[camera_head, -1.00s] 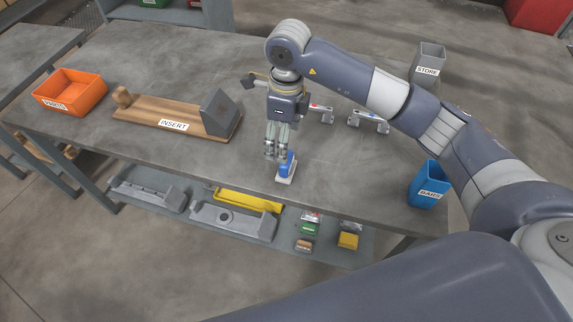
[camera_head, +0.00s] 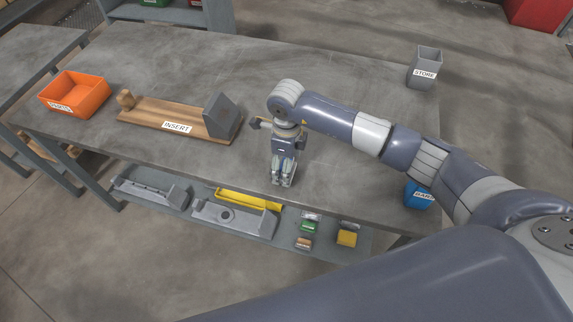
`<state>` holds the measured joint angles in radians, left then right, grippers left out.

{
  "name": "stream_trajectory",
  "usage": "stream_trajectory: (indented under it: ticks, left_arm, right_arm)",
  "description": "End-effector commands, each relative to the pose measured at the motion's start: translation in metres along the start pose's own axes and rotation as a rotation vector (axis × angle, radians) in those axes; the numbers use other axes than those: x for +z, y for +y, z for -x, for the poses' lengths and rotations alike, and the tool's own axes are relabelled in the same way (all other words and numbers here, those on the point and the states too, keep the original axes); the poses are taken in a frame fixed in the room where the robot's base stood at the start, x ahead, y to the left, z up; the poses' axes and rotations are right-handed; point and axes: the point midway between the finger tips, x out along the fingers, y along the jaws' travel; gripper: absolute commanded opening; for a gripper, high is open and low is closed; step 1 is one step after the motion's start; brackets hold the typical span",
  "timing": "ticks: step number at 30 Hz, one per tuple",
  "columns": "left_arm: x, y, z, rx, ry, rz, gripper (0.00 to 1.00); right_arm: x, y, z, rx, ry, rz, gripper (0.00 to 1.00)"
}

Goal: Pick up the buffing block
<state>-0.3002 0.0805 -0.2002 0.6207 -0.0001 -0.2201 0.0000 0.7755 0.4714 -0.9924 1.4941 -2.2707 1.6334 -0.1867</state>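My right gripper (camera_head: 282,181) reaches down close to the tabletop near the table's front edge. Its pale fingers point down, and their gap is too small to make out. The blue block with a pale base, seen there a second ago, is hidden behind or between the fingers; I take it for the buffing block but see no label on it. Whether the fingers touch it cannot be told. My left gripper is not in view.
The grey table (camera_head: 170,65) bears an orange bin (camera_head: 75,93), a wooden INSERT board (camera_head: 155,118) with a dark angled block (camera_head: 222,115), and a grey STORE bin (camera_head: 425,70). A blue bin (camera_head: 417,195) is partly behind my arm. The shelf below holds castings and several small blocks.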

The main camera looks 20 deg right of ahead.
Motion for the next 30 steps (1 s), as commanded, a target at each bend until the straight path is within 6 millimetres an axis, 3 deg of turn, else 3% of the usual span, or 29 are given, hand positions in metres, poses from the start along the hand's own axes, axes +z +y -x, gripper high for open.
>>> stream_trajectory:
  ticks: [5,12,23,30]
  left_arm:
    - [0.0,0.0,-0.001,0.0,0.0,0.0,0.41]
    - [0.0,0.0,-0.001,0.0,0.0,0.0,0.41]
    - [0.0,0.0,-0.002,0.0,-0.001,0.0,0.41]
    - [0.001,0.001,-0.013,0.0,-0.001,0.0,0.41]
  right_arm:
    - [0.0,0.0,0.0,0.0,-0.001,0.0,0.77]
    - [0.0,0.0,0.0,0.0,0.0,0.0,0.27]
    - [0.0,0.0,0.001,-0.001,-0.001,0.0,0.27]
    - [0.001,-0.002,0.021,-0.005,-0.004,0.001,0.27]
